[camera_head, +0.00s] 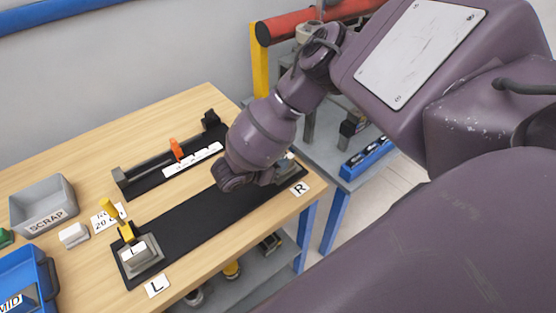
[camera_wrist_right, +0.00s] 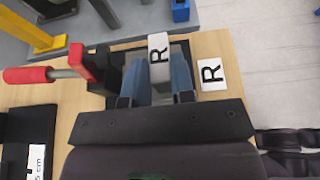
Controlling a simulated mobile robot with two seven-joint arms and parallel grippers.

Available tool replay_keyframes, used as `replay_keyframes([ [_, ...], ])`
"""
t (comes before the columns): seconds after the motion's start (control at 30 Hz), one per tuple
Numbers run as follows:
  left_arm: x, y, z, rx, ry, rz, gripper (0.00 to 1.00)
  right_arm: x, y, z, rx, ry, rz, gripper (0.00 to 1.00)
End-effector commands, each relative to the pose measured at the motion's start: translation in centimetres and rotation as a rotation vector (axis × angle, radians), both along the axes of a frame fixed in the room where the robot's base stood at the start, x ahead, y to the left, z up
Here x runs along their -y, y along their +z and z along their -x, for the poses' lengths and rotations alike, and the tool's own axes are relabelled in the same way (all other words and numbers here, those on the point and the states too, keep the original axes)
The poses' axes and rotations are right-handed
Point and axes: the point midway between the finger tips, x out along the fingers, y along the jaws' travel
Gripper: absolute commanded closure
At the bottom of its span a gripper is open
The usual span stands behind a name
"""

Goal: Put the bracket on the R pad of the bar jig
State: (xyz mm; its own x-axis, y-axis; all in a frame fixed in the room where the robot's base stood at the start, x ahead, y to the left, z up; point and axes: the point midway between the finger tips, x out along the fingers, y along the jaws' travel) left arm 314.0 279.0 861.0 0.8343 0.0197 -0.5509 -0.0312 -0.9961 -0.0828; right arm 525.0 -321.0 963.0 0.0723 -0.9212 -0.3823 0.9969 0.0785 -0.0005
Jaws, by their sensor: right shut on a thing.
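The bar jig (camera_head: 190,222) is a long black base on the wooden table, with an L card at its near left end and an R card at its right end. My right gripper (camera_wrist_right: 161,66) points down over the R end. Its blue fingers are shut on a light grey bracket (camera_wrist_right: 159,45) marked R. A grey surface shows just around and beneath the bracket; I cannot tell whether they touch. In the head view my right arm hides most of the R pad and the bracket. My left gripper is not in view.
A red-handled clamp (camera_wrist_right: 50,74) stands left of the bracket in the wrist view. A yellow-handled clamp (camera_head: 124,229) stands at the L pad, beside a grey block (camera_head: 141,259). A SCRAP bin (camera_head: 43,204), blue bin (camera_head: 27,277) and a black gauge (camera_head: 165,172) share the table.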

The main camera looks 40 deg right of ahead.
Motion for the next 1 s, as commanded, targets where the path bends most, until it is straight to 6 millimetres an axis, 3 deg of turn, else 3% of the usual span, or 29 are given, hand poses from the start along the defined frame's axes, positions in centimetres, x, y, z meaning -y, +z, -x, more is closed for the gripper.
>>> replay_keyframes([
  [0.2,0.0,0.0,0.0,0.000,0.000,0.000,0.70,0.0,0.0,0.0,0.001,-0.001,0.001,1.00],
  [0.23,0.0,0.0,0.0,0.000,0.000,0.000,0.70,0.0,-0.1,0.0,0.000,-0.001,0.000,0.72],
  [0.37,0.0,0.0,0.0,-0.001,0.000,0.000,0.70,0.0,-0.1,0.0,0.000,-0.001,0.000,0.52],
  [0.73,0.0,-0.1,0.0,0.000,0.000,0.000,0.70,-0.4,0.1,0.0,0.000,0.000,-0.001,0.51],
  [1.0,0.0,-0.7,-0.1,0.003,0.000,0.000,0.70,-4.2,1.5,0.3,0.000,0.001,-0.002,0.51],
])
